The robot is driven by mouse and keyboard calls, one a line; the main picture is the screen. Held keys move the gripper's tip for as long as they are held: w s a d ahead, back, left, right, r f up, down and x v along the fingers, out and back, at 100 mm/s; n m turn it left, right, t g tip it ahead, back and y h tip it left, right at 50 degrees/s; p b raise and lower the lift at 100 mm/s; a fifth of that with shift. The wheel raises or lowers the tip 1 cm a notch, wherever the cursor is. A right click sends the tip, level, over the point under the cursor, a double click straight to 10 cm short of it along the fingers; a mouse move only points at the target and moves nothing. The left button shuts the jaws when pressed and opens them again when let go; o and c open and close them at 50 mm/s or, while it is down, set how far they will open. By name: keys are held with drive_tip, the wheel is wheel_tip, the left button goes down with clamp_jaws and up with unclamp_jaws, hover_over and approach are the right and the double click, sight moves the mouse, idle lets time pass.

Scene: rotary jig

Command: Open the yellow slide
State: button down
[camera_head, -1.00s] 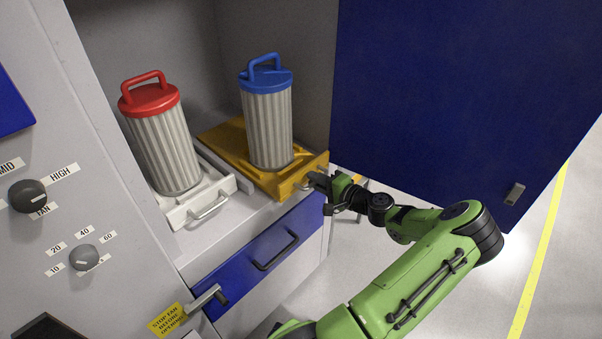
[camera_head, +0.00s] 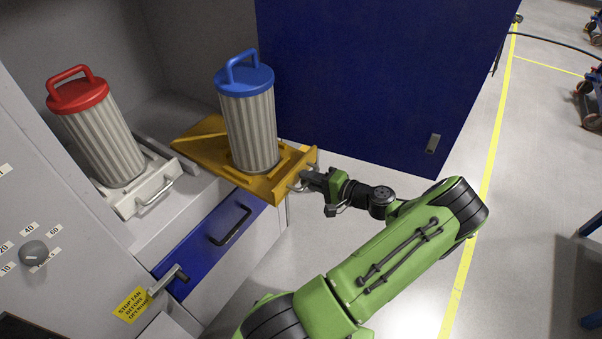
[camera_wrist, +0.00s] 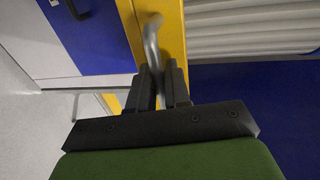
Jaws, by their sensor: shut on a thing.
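The yellow slide (camera_head: 208,148) is a flat tray that extends out past the cabinet's front edge in the head view. A ribbed grey filter with a blue cap and handle (camera_head: 250,120) stands upright on it. My gripper (camera_head: 307,181) is at the slide's front, shut on its metal handle. In the wrist view my gripper's fingers (camera_wrist: 160,85) close around the bent grey handle (camera_wrist: 152,40), with the slide's yellow front (camera_wrist: 172,30) behind it. The far part of the handle is partly hidden by the fingers.
A white slide (camera_head: 130,200) with a red-capped filter (camera_head: 105,140) sits to the left. Below is a blue drawer (camera_head: 205,245) with a black handle. An open blue door (camera_head: 370,80) stands behind the gripper.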

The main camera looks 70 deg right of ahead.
drive_tip(key=shift+f+v, duration=0.15)
drive_tip(key=shift+v, duration=0.65)
drive_tip(key=shift+f+v, duration=0.15)
drive_tip(key=shift+v, duration=0.6)
drive_tip(key=c, duration=1.3)
unclamp_jaws()
drive_tip(key=shift+o, duration=0.2)
drive_tip(key=p+v, duration=0.3)
drive_tip(key=v, duration=1.3)
drive_tip(key=shift+w+d, duration=0.1)
drive_tip(key=shift+w, duration=0.05)
